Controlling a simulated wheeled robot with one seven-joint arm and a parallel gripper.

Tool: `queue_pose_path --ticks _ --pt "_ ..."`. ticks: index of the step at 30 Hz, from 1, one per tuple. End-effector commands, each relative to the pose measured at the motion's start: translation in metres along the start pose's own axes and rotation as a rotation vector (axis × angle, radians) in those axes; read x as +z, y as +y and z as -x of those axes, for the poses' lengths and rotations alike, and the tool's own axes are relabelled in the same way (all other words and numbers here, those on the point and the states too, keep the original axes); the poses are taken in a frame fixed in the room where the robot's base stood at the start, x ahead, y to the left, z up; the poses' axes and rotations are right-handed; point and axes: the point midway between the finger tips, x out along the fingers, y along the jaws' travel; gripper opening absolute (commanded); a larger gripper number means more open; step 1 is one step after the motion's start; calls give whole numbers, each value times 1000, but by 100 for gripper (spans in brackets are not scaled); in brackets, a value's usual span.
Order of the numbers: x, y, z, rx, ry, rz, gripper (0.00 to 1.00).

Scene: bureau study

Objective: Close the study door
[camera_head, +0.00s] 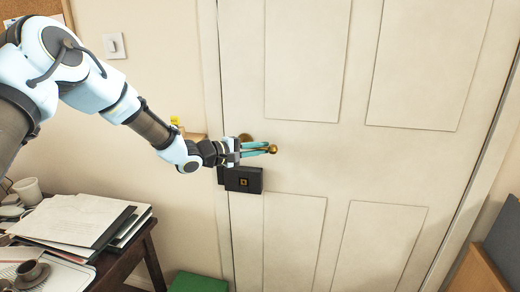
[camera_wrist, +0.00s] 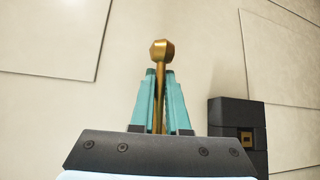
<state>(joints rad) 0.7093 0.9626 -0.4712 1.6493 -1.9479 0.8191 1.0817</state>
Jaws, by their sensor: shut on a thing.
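The study door (camera_head: 355,165) is a cream panelled door that fills the right and middle of the head view. It appears to lie flat in its frame, though I cannot tell whether it is latched. A brass handle (camera_head: 272,149) with a rounded end sits near its left edge, above a black lock box (camera_head: 243,180). My gripper (camera_head: 258,149) reaches in from the left. Its teal fingers are shut on the handle. In the wrist view the brass handle (camera_wrist: 162,50) runs between the fingers (camera_wrist: 160,80), its knob end past the tips. The lock box (camera_wrist: 237,130) is at the right.
A dark wooden desk (camera_head: 135,262) at lower left holds papers (camera_head: 75,220), a white mug (camera_head: 28,190) and a small cup (camera_head: 28,270). A green box-like thing (camera_head: 198,283) is on the floor. A light switch (camera_head: 114,46) is on the wall. A brown object (camera_head: 478,270) stands at lower right.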

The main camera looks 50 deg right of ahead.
Motion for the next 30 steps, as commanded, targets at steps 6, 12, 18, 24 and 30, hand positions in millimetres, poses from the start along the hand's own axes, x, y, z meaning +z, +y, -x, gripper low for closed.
queue_pose_path --ticks 6,12,18,24,30 --pt "0 0 0 -1 1 0 0" --pt "-1 -5 0 -20 6 -22 0" --pt "-2 -14 -2 -85 25 -91 0" --pt "-5 -23 -2 -187 55 -195 0" --pt "-8 -29 0 -294 85 -300 0"
